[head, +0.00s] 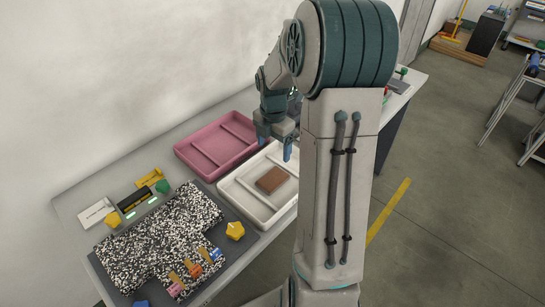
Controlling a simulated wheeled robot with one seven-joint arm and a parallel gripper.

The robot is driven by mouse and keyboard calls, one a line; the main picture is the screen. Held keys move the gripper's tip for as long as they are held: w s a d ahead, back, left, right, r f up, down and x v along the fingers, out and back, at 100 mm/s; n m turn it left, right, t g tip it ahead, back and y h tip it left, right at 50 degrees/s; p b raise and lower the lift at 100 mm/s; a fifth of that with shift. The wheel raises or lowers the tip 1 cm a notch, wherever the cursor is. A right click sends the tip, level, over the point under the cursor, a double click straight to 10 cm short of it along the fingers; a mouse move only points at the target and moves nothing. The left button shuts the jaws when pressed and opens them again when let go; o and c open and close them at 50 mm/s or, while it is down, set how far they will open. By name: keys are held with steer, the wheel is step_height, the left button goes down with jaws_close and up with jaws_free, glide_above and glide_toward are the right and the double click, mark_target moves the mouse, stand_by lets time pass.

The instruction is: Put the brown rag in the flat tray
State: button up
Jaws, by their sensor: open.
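A flat brown square (270,179), which looks like the folded brown rag, lies inside a low white tray (244,203) near the table's right edge. A low pink tray (186,150) with raised dividers stands beside it, behind and to the left. I cannot tell which of the two is meant by the flat tray. My gripper (275,145) is over the back part of the white tray, with its blue fingertips apart and nothing seen between them. It is apart from the brown rag, behind it in the picture. My arm hides the white tray's right part.
A black-and-white speckled board (160,238) lies on the table at the front left. Yellow pieces (235,230), a green piece (162,186) and small tagged items (195,270) sit around it. A wall runs along the table's back. Open floor lies to the right.

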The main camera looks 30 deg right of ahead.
steer(key=s+a+r+m+t, duration=0.1)
steer(key=s+a+r+m, duration=0.4)
steer(key=s+a+m, duration=0.2)
steer(key=s+a+r+m+t, duration=0.2)
steer(key=s+a+r+m, duration=0.4)
steer(key=s+m, duration=0.6)
steer(key=shift+s+a+r+m+t, duration=0.25)
steer(key=shift+a+m, duration=0.35)
steer(key=shift+m, duration=0.9)
steer(key=shift+f, duration=0.1)
